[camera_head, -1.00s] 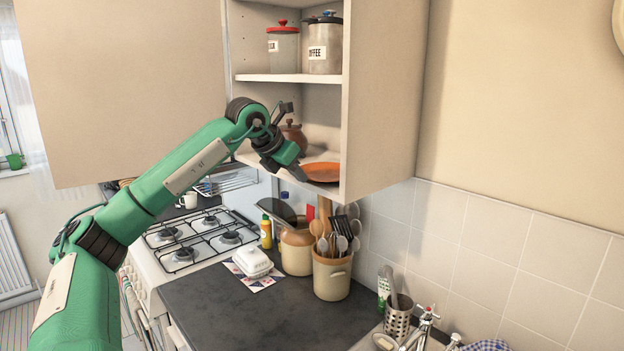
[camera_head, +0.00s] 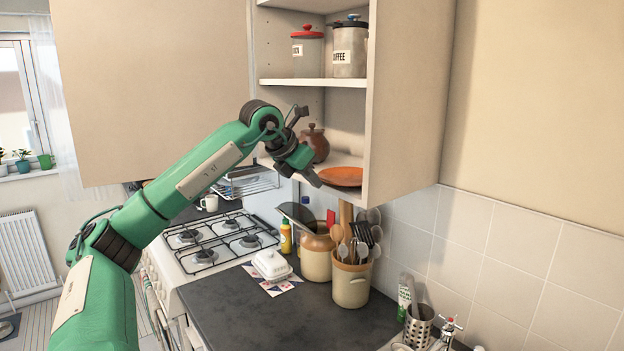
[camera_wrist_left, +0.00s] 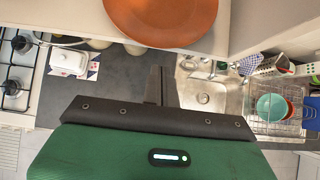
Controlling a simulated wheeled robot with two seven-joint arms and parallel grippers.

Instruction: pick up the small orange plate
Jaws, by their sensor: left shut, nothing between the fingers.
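The small orange plate (camera_head: 341,176) lies flat on the lower shelf of the open wall cupboard, near its front edge. It also shows large at the top of the left wrist view (camera_wrist_left: 162,18). My left gripper (camera_head: 314,180) is shut and empty, just in front of and to the left of the plate, near shelf height. In the left wrist view its fingers (camera_wrist_left: 160,86) are together and point toward the plate, with a gap between them and the rim. My right gripper is in neither view.
A brown lidded pot (camera_head: 315,143) stands on the shelf behind the gripper. The cupboard's side panel (camera_head: 408,110) bounds the right, and its open door (camera_head: 150,90) the left. A utensil crock (camera_head: 351,284) and a gas hob (camera_head: 222,241) are below.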

